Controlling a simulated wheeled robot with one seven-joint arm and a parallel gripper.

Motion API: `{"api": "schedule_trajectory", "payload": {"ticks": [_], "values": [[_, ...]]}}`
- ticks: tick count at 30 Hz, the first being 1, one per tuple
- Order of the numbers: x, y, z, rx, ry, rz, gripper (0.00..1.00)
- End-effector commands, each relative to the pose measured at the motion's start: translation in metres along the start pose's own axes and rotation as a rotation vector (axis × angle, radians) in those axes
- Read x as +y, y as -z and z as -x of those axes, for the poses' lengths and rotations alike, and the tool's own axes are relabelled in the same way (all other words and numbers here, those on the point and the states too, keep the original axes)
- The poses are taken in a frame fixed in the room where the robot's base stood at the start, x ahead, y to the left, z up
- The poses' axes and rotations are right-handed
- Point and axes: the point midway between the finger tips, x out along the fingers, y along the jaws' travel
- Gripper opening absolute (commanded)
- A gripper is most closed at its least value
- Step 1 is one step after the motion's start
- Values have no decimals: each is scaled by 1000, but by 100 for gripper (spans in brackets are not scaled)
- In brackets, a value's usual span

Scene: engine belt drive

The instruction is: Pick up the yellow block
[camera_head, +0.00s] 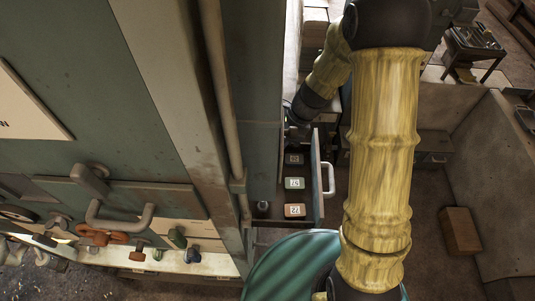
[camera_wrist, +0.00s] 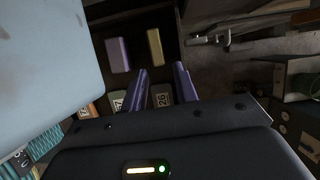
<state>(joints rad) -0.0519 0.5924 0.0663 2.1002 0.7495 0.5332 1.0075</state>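The yellow block (camera_wrist: 155,47) shows in the wrist view, narrow and pale, lying in a dark drawer next to a purple block (camera_wrist: 117,55).
The drawer also holds a dark block (camera_head: 294,159), a green block (camera_head: 294,183) and an orange block (camera_head: 294,210), with numbered faces. Its front has a pale handle (camera_head: 329,179). A green cabinet with a vertical pipe (camera_head: 222,95) stands close on the left.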

Motion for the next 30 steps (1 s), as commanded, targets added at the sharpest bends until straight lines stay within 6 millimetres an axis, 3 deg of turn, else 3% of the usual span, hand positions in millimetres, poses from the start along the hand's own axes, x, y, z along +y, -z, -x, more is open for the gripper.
{"api": "schedule_trajectory", "payload": {"ticks": [14, 24, 30], "values": [[1, 0, -8, -1, -1, -1, 29], [3, 1, -47, 0, -2, -1, 29], [3, 1, -55, 0, 1, 1, 29]]}}
